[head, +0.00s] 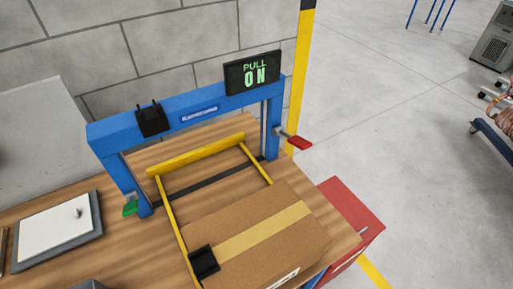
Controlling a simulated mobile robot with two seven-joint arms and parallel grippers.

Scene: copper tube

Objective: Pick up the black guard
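Two black parts show in the head view, and I cannot tell which is the guard. One black block (204,262) sits at the lower end of the yellow frame's left arm, against the near left edge of a cardboard box (225,225). The other black block (151,120), with two short prongs on top, is on the left part of the blue crossbar. The yellow frame (200,154) spans the opening of the blue arch (225,107). Neither of my grippers is in view.
A red-ended lever (298,142) sticks out right, and a green one (130,208) is at left. A white panel (55,227) lies on the wooden table (25,202). A red cabinet (352,213) stands right.

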